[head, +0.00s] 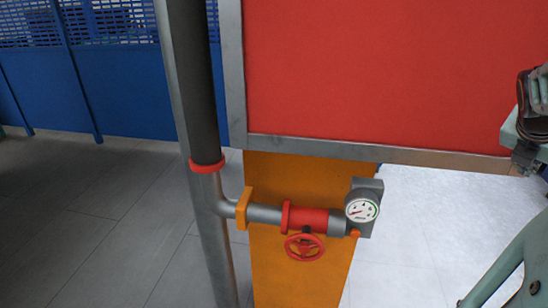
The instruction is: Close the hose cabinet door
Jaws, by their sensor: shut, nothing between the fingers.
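A large red panel (390,75) in a grey metal frame (237,90) fills the upper right of the head view. It appears to be the hose cabinet door. Its top and right side run out of the picture, and I cannot tell its hinge side or how far it stands open. My gripper (525,158) is at the right edge, by the lower right part of the frame, partly cut off. It is shut with nothing in it. I cannot tell whether it touches the frame.
A grey vertical pipe (190,100) stands left of the panel. Below are an orange post (275,190), a red valve wheel (305,246) and a pressure gauge (361,209). A blue mesh-topped fence (110,85) stands behind. Grey floor (80,220) at left looks clear.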

